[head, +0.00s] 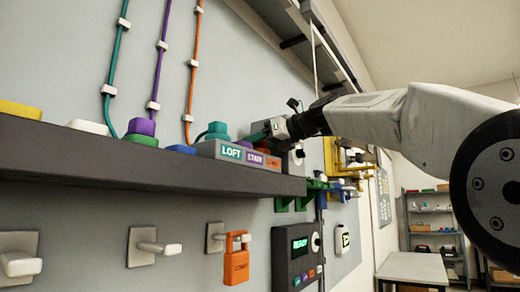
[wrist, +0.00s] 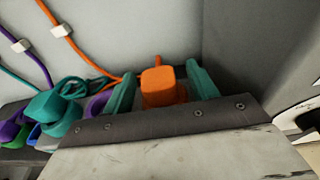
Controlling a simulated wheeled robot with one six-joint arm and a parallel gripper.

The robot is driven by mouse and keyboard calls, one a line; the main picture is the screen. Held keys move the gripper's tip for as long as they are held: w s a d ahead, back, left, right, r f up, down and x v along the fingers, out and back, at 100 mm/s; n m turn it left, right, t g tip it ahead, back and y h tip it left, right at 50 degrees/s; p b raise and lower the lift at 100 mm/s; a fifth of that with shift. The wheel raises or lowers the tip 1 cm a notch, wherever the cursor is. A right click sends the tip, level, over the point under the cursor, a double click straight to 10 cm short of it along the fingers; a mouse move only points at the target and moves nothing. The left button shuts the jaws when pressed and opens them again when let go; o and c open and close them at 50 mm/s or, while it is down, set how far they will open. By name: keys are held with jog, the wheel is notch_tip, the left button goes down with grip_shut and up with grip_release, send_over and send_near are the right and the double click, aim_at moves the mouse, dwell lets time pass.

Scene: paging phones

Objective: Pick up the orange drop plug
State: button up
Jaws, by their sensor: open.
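In the head view my gripper (head: 262,134) is over the shelf beside the label blocks, and the orange plug is hidden there.
The dark shelf (head: 130,163) carries a teal plug (head: 217,130), a purple plug (head: 141,126) and label blocks (head: 232,153). Coloured cords run up the wall. An orange padlock (head: 236,262) hangs below. A wall corner rises close right of my fingers in the wrist view.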

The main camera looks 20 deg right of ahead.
jog(key=c, duration=1.1)
jog(key=shift+r, duration=0.15)
jog(key=shift+r, duration=1.6)
jog(key=s, duration=0.5)
jog(key=s+d+r, duration=0.1)
jog(key=s, duration=1)
jog(key=shift+d+r, duration=0.25)
jog(key=shift+d, duration=0.15)
jog(key=shift+r, duration=0.1)
jog(key=shift+r, duration=1.1)
